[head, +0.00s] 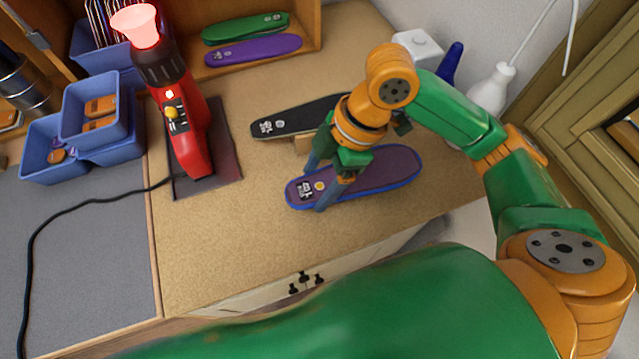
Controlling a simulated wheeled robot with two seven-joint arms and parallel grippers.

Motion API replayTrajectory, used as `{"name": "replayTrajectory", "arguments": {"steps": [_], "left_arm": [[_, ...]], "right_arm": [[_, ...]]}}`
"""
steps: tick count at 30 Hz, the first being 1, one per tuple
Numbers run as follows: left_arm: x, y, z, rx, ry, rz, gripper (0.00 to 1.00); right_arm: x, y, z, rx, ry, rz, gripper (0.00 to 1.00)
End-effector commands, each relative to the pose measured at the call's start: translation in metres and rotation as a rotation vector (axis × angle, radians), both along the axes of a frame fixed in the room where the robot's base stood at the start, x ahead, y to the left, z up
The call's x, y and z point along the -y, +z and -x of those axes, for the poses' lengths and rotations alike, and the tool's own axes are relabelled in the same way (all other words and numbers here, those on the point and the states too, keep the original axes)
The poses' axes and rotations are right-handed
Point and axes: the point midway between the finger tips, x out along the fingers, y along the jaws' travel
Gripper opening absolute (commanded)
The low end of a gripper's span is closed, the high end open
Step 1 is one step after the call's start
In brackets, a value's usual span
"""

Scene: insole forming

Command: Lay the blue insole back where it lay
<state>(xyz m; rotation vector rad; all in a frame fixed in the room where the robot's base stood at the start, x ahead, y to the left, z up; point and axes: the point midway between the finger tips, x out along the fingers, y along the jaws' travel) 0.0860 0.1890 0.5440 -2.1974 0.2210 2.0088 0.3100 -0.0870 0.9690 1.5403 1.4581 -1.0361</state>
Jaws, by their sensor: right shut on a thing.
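The blue insole (385,172) has a bright blue rim, a dull purple top and a black-and-white label near its left end. It lies nearly flat over the right part of the tan worktop, its long side running left to right. My right gripper (317,186) is shut on the blue insole near its left, labelled end, with fingers on both sides. I cannot tell whether the insole touches the worktop. My left gripper is not in view.
A black insole (290,120) lies just behind, with a small wooden block by it. A red heat tool (190,125) with a glowing tip stands left on a dark plate. Green (245,28) and purple (253,50) insoles lie in a wooden tray. The front worktop (220,250) is clear.

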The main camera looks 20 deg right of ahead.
Motion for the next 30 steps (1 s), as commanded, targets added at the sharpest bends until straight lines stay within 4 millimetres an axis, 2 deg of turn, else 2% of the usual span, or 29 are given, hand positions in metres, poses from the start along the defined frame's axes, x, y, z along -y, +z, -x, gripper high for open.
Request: {"name": "replayTrajectory", "arguments": {"steps": [3, 6, 17, 18, 20, 21, 30], "left_arm": [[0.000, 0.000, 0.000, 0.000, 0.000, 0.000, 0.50], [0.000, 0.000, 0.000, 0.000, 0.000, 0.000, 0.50], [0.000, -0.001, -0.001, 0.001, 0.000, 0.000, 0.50], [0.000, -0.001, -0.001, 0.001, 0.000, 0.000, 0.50], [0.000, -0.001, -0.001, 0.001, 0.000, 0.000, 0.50], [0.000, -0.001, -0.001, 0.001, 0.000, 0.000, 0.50], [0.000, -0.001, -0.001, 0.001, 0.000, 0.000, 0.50]], "right_arm": [[0.004, -0.024, -0.004, -0.006, -0.002, 0.002, 0.22], [0.003, -0.036, -0.004, -0.003, 0.000, 0.001, 0.22], [0.003, -0.040, -0.004, 0.000, 0.000, 0.000, 0.22], [0.003, -0.041, -0.004, 0.000, 0.001, 0.000, 0.80], [0.003, -0.041, -0.004, -0.001, 0.001, 0.000, 0.96], [0.003, -0.041, -0.004, -0.001, 0.002, 0.000, 1.00], [0.003, -0.043, -0.002, -0.007, 0.004, 0.003, 1.00]]}}
